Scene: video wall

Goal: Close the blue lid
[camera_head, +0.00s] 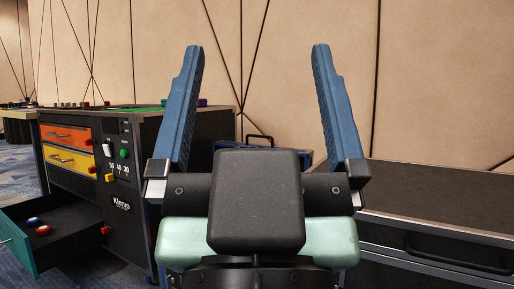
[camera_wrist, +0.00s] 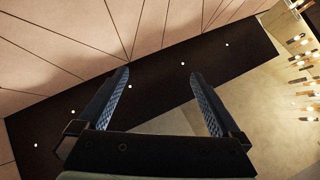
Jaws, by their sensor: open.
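My gripper (camera_head: 256,48) is open and empty, with its two blue fingers pointing up in the head view. In the wrist view, my gripper (camera_wrist: 160,73) also shows open, with nothing between the fingers. A dark blue edge of a case or lid (camera_head: 305,157) shows behind my gripper in the head view, with a black handle (camera_head: 258,138) above it. Most of this blue thing is hidden by my gripper, so I cannot tell how far its lid is open. No lid shows in the wrist view.
A dark cabinet (camera_head: 122,240) stands at left with an orange drawer (camera_head: 67,136), a yellow drawer (camera_head: 69,160) and a pulled-out teal drawer (camera_head: 17,247). A dark bench (camera_head: 440,200) stands at right. A panelled wall (camera_head: 300,20) is behind.

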